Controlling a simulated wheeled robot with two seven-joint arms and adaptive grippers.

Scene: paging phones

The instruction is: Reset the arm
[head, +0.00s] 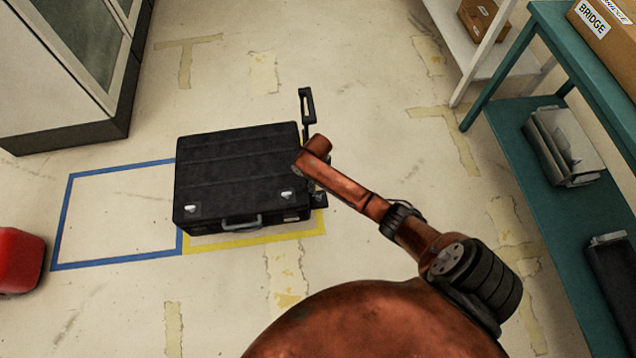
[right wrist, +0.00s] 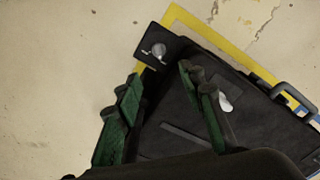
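My right arm (head: 362,196) reaches over the floor to the right edge of a black case. In the right wrist view, my right gripper (right wrist: 160,78) has two green fingers spread apart, with nothing clearly held between them. It is over the corner of the black case (right wrist: 262,118), close to a silver latch. In the head view the fingers are mostly hidden by the wrist. The case (head: 240,165) lies flat, with its handle and two latches toward me. My left gripper is not in view.
Blue (head: 65,215) and yellow (head: 250,240) outlines mark the floor. A red object (head: 15,262) is at left, a cabinet (head: 60,125) at upper left, a teal shelf (head: 535,160) at right. Floor behind the case is clear.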

